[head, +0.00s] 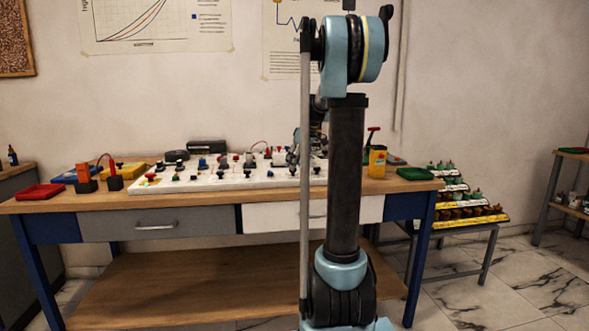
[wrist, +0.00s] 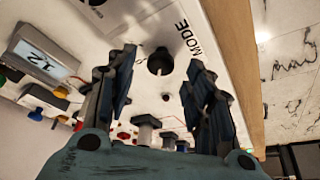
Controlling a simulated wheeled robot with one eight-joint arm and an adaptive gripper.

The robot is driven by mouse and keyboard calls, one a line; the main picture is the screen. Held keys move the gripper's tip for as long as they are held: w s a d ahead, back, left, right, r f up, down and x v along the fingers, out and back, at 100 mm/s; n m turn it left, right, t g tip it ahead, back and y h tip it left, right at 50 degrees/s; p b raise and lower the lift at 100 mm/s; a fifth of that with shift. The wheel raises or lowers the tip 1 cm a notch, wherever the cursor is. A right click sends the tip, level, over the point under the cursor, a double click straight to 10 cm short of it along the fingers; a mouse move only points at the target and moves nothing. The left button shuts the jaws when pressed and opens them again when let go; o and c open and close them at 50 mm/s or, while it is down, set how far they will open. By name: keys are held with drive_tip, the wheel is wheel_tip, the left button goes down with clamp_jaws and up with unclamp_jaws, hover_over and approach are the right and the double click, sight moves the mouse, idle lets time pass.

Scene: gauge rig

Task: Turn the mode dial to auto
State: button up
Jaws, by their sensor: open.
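The mode dial (wrist: 160,63) is a dark round knob on the white panel (wrist: 225,22), beside the printed word MODE, in the wrist view. My gripper (wrist: 161,58) is open, with one finger on each side of the dial in the picture. I cannot tell whether either finger touches it. The dial's pointer and any auto mark cannot be made out. In the head view the white panel (head: 220,182) lies on the workbench, and my arm hides its right part, the dial and most of the gripper.
A small display box (wrist: 45,57) and several coloured plugs stand on the panel at the left of the wrist view. Several posts stand between the fingers. The wooden bench edge (wrist: 236,60) runs along the right.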

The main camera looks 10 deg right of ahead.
drive_tip(key=shift+x, duration=1.1)
drive_tip(key=c, duration=1.1)
